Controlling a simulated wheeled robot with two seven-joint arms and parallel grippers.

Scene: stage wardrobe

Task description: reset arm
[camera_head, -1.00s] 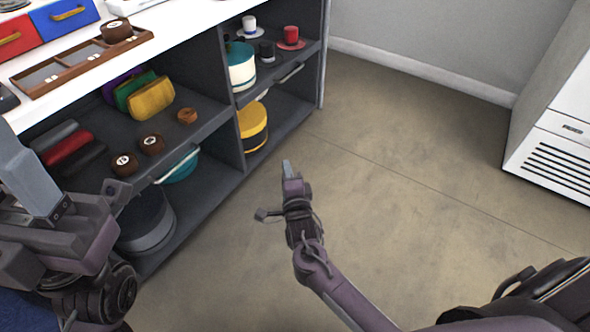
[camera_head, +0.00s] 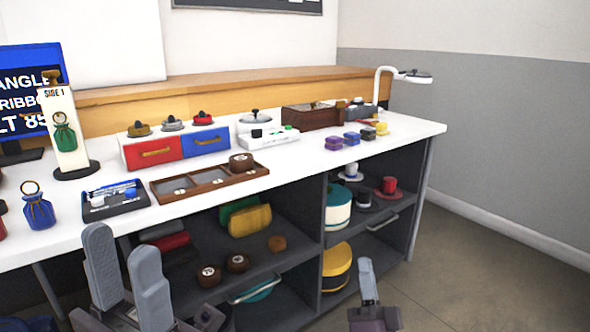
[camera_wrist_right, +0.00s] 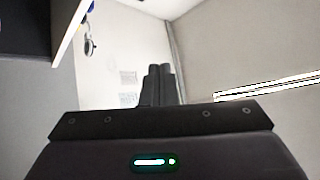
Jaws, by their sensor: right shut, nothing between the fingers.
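My left gripper (camera_head: 121,243) rises at the lower left of the head view, in front of the shelf unit. Its two grey fingers stand apart with nothing seen between them. My right gripper (camera_head: 367,278) is at the lower middle of the head view, pointing up, in front of the shelf's right end. In the right wrist view its fingers (camera_wrist_right: 158,84) are together, with nothing held.
A white counter (camera_head: 330,162) carries a wooden tray (camera_head: 215,190), red and blue drawers (camera_head: 153,152), a blue pouch (camera_head: 38,208) and a lamp (camera_head: 405,75). Shelves below hold a teal hat box (camera_head: 338,212) and a yellow box (camera_head: 336,268). The floor (camera_head: 480,275) at right is clear.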

